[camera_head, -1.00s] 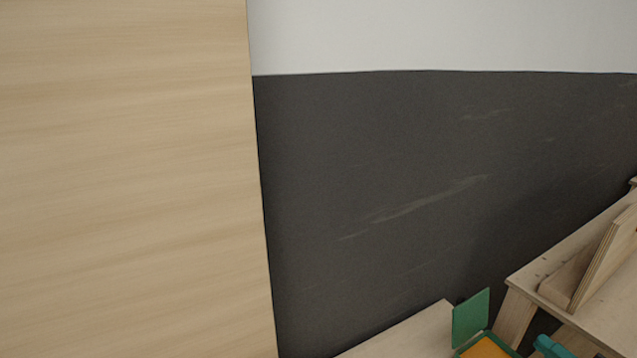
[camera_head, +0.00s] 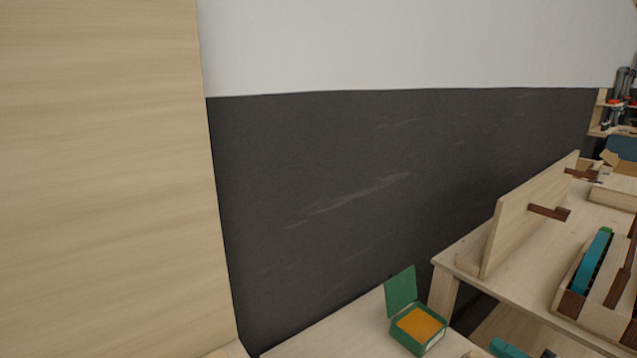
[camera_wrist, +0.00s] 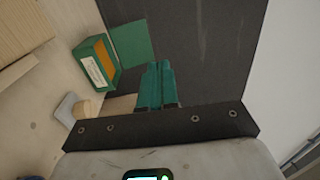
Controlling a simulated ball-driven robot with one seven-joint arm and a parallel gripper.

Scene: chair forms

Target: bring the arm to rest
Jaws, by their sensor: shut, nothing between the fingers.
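My gripper (camera_wrist: 157,84) shows in the wrist view as two teal fingers side by side, shut with nothing between them. It points towards the dark wall band (camera_wrist: 190,45). A green open-lidded box (camera_wrist: 88,72) with an orange inside lies to its left in that view, apart from the fingers. In the head view the same box (camera_head: 415,331) stands on a low wooden surface at the bottom. My gripper cannot be made out for certain in the head view.
A tall pale wooden panel (camera_head: 100,180) fills the left. A wooden table (camera_head: 520,245) at the right bears an upright board (camera_head: 525,215) and a wooden form with a teal curved piece (camera_head: 590,270). Shelving with dark items (camera_head: 610,115) stands at the far right. The wall (camera_head: 320,190) is bare.

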